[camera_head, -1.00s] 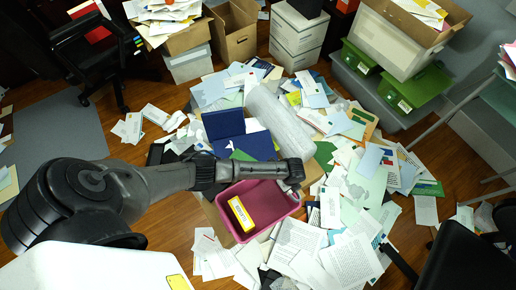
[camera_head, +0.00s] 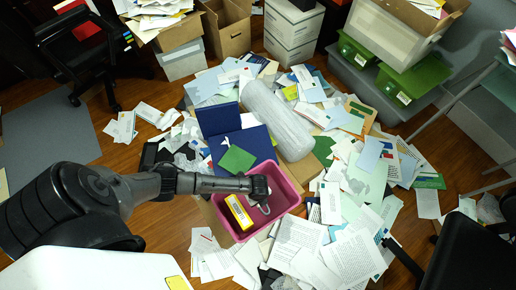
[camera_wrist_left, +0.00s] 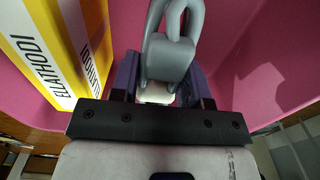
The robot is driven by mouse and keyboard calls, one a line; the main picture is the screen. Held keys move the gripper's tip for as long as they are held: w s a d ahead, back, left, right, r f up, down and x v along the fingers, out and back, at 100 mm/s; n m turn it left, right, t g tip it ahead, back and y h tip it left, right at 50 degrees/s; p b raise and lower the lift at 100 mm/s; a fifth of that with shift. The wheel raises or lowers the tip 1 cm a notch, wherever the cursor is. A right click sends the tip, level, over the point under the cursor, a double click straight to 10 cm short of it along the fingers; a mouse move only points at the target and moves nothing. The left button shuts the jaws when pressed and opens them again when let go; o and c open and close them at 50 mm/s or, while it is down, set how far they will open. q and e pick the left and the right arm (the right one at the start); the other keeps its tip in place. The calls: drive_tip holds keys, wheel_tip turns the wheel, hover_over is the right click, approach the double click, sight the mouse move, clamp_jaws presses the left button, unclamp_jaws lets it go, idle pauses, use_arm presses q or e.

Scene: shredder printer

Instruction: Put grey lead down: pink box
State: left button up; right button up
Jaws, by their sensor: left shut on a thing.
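The pink box (camera_head: 284,205) lies open among the papers, with a yellow box (camera_head: 238,212) inside it at the left. My left gripper (camera_head: 262,203) is inside or just over the pink box, to the right of the yellow box. In the left wrist view the gripper (camera_wrist_left: 158,92) is shut on the grey lead (camera_wrist_left: 172,58), a thick looped cable end. Pink walls (camera_wrist_left: 275,50) surround it there, and the yellow box (camera_wrist_left: 62,45) is at the left. Whether the lead touches the box floor I cannot tell. My right gripper is not in view.
Papers cover the floor around the box. A blue folder (camera_head: 250,145), a green card (camera_head: 236,160) and a pale wrapped roll (camera_head: 275,118) lie just behind it. A white surface (camera_head: 85,270) is at front left, a black chair (camera_head: 470,245) at front right.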

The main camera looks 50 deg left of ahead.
use_arm(q)
wheel_tip(320, 180, down, 4)
drive_tip(key=b, duration=0.3)
drive_tip(key=shift+r, duration=0.1)
drive_tip(key=shift+f, duration=0.65)
drive_tip(key=o, duration=1)
